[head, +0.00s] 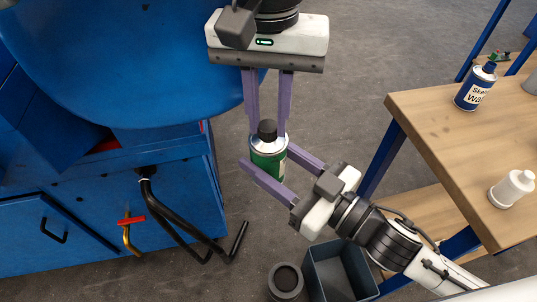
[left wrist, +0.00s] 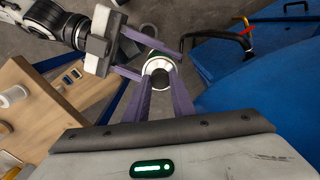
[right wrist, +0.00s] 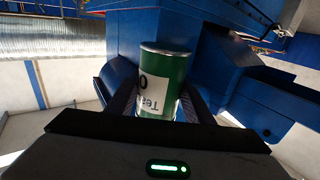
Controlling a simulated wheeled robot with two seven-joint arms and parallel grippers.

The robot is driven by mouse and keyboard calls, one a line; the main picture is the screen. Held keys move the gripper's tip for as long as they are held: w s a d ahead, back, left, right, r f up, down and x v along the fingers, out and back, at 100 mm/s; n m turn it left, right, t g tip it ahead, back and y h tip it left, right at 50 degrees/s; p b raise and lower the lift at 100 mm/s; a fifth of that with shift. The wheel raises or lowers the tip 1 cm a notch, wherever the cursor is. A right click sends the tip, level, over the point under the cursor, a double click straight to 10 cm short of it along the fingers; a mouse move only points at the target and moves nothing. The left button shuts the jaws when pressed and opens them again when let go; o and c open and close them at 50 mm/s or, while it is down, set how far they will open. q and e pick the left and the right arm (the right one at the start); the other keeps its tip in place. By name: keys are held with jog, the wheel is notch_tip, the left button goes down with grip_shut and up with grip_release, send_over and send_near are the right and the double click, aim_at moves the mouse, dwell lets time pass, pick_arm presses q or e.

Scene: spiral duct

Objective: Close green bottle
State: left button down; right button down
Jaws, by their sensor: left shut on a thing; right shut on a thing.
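The green bottle (head: 268,155) is held in mid-air, with a silver top and a black cap (head: 267,130) on it. In the right wrist view the green bottle (right wrist: 164,80) shows a white label, partly hidden. My right gripper (head: 277,160) is shut on the bottle body from the lower right. My left gripper (head: 267,132) comes from above, its fingers shut around the black cap. In the left wrist view the cap (left wrist: 160,79) sits between the left fingertips, over the bottle's silver rim. Whether the cap is fully seated cannot be told.
A wooden table (head: 435,115) at right bears a dark blue can (head: 475,90) and a white bottle (head: 511,189). A blue machine (head: 110,190) with black hoses stands at left. A grey bin (head: 338,272) and a dark round container (head: 285,281) are on the floor below.

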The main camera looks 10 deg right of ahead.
pick_arm(q)
jog(key=m, duration=0.3)
jog(key=c, duration=1.5)
grip_release()
jog(key=shift+r, duration=2.25)
jog(key=shift+c, duration=0.4)
jog(key=shift+r+n, duration=1.6)
jog(key=shift+r, duration=0.15)
